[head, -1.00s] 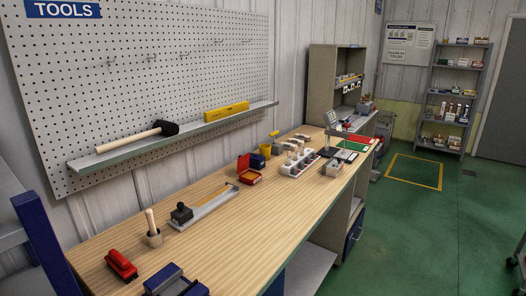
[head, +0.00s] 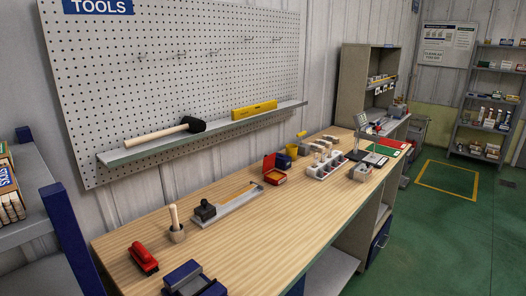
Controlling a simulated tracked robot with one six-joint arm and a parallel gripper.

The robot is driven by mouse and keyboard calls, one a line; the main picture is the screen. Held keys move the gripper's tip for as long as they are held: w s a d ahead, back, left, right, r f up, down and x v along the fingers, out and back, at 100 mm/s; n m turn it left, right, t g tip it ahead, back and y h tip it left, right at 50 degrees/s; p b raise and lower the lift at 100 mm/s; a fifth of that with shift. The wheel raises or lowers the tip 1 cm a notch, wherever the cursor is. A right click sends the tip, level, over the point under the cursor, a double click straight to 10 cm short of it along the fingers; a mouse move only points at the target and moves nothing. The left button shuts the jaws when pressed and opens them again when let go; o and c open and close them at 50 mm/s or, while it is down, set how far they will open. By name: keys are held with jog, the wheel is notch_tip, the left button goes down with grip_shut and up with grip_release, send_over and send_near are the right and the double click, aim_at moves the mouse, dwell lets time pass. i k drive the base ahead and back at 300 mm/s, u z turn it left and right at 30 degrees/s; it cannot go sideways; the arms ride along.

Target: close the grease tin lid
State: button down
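A small red tin (head: 276,179) stands on the wooden workbench, around the middle of its length. It looks like the grease tin. Its red lid (head: 269,162) stands raised on the left side of the tin, so the tin is open. Something yellowish shows inside, too small to make out. My gripper is not in view.
A yellow cup (head: 291,150) and a dark blue item stand just behind the tin. A grey tray with a black knob (head: 205,211) lies in front. A mallet in a holder (head: 176,225), a red brush-like item (head: 144,258) and a blue-grey block (head: 190,279) are nearer.

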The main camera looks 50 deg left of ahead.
aim_at(268, 160)
jog(key=i, duration=2.9)
jog(key=u, duration=2.15)
